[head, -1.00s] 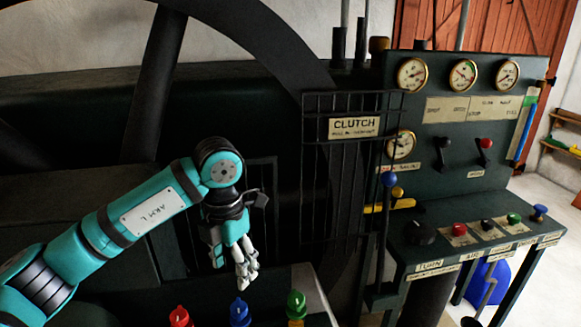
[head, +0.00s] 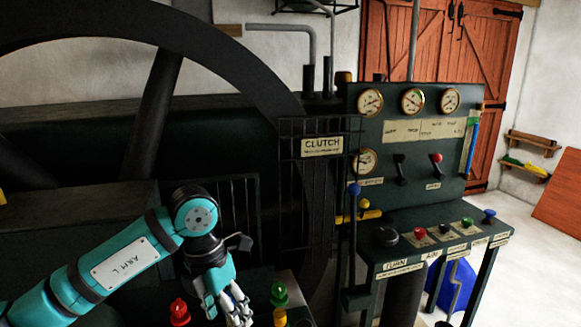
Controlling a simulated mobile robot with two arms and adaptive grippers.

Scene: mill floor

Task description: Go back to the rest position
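My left arm, teal and black with an "ARM L" label, comes in from the left in the head view. My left gripper (head: 236,312) points down at the bottom of the picture, in front of the dark machine. Its fingers are close together at the frame's edge, and I cannot tell whether they hold anything. A red-topped fitting (head: 180,312) stands to its left and a green-topped fitting (head: 279,295) to its right. My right gripper is not in view.
A dark control console (head: 420,240) with gauges, switches and coloured buttons stands at the right. A large flywheel (head: 262,75) and a barred clutch guard (head: 320,190) are at the centre. Red wooden doors (head: 490,60) are at the back. Open floor (head: 520,270) lies at the right.

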